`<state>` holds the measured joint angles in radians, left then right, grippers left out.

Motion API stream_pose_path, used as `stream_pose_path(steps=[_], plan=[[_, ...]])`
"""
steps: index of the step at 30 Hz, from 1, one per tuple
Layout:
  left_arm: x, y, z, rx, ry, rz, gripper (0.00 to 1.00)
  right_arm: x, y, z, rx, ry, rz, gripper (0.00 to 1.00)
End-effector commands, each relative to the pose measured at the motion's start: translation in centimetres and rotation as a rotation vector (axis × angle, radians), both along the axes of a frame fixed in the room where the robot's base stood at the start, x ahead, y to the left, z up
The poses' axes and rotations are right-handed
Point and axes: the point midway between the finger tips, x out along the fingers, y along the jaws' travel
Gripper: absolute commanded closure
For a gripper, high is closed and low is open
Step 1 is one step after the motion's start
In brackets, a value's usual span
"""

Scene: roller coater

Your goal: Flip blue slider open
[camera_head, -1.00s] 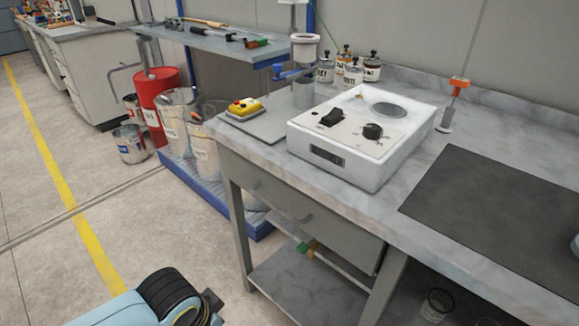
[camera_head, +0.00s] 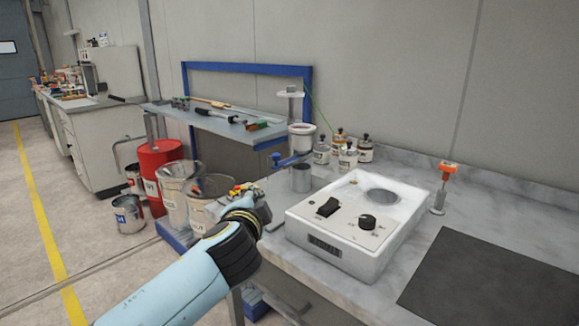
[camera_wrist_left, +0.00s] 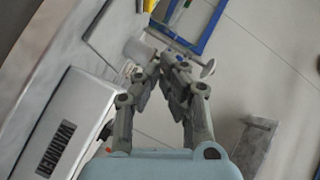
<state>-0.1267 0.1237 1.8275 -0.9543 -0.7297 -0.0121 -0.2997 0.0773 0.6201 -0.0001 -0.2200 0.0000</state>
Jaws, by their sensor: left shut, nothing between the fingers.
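The blue slider (camera_head: 291,160) is a small blue lever below the white cup (camera_head: 301,138) on a stand at the bench's back left. I cannot make out the slider in the wrist view. My right gripper is not in view.
A white device (camera_head: 345,225) with a switch and knob stands right of my left arm. A yellow control box (camera_head: 243,188) is partly hidden by my gripper. A dark mat (camera_head: 480,280) lies at the right.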

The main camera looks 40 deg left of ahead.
Motion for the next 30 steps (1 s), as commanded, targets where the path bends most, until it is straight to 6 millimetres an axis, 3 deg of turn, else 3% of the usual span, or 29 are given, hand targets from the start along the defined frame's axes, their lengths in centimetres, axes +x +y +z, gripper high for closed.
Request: stream_pose_path(steps=[1, 3, 9, 15, 30], plan=[[2.5, -0.3, 0.9, 0.098, -0.019, -0.053, 1.00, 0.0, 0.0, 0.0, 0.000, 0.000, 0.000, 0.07], [4.9, -0.9, 1.7, 0.215, -0.030, -0.124, 1.00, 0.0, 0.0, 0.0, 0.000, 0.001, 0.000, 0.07], [9.0, -2.9, 2.5, 0.411, -0.028, -0.266, 1.00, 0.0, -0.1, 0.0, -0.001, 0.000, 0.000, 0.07], [10.1, -3.6, 2.5, 0.472, -0.020, -0.314, 1.00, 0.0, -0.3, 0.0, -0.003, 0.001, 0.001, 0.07], [9.9, -3.9, 2.6, 0.472, -0.020, -0.309, 1.00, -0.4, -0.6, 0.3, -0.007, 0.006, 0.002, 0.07]])
